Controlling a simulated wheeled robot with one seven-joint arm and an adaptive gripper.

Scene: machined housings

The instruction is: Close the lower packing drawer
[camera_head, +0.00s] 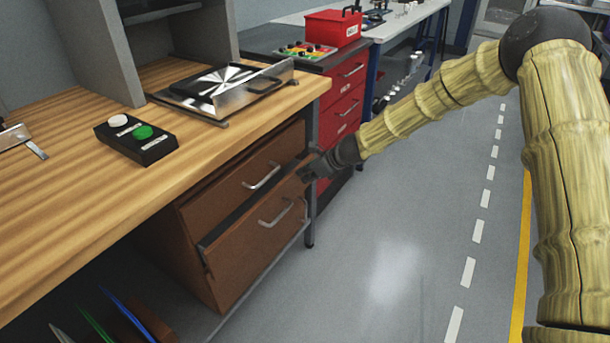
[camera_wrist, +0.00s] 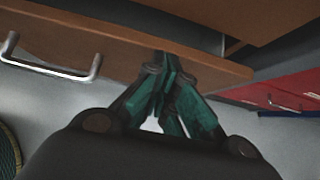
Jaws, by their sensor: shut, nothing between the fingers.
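The lower packing drawer (camera_head: 255,248) is brown with a metal bar handle (camera_head: 276,215). It stands partly open below the wooden bench, its front out past the drawer above. In the wrist view, a brown drawer front (camera_wrist: 120,47) crosses the upper part, with a handle (camera_wrist: 55,70) at the left. My gripper (camera_head: 305,175) is at the right end of the lower drawer's front, near its top edge. In the wrist view its green fingertips (camera_wrist: 166,65) are together and empty, overlapping the panel. I cannot tell whether they touch it.
The upper drawer (camera_head: 245,172) sits directly above. A red drawer cabinet (camera_head: 342,105) stands just behind my gripper to the right. On the bench are a button box (camera_head: 137,138) and a metal fixture (camera_head: 222,88). The grey floor (camera_head: 400,240) in front is clear.

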